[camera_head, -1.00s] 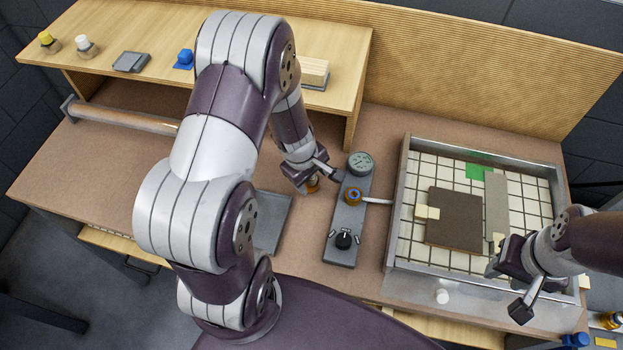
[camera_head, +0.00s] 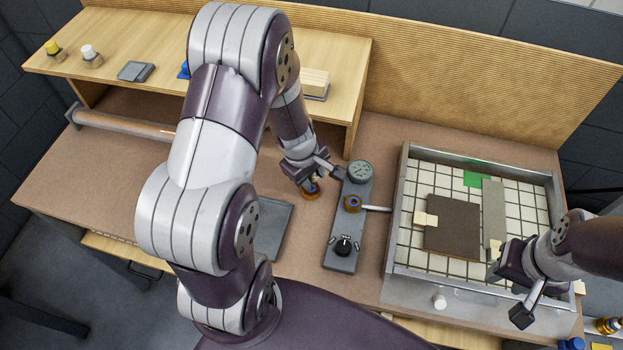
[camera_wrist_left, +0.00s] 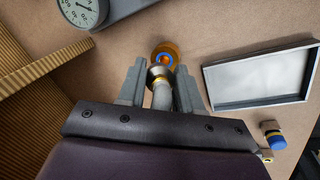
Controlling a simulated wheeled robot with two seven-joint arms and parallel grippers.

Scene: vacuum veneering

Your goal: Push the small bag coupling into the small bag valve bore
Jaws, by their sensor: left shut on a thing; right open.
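My left gripper (camera_head: 308,182) is shut on the small bag coupling (camera_wrist_left: 161,94), a pale cylinder with a metal collar between the fingers in the left wrist view. Just beyond its tip is an orange ring with a blue centre (camera_wrist_left: 165,55), apparently the small bag valve. The ring also shows below the left gripper in the head view (camera_head: 310,192). The coupling points at the ring, but I cannot tell whether its tip is inside the bore. My right gripper (camera_head: 509,292) is open and empty over the front right of the gridded frame.
A grey panel (camera_head: 346,232) with gauge, brass fitting and black knob stands right of the left gripper. A grey tray (camera_head: 272,232) lies left of it. The gridded frame (camera_head: 396,225) holds a brown board (camera_head: 453,228). A wooden shelf (camera_head: 225,40) stands behind.

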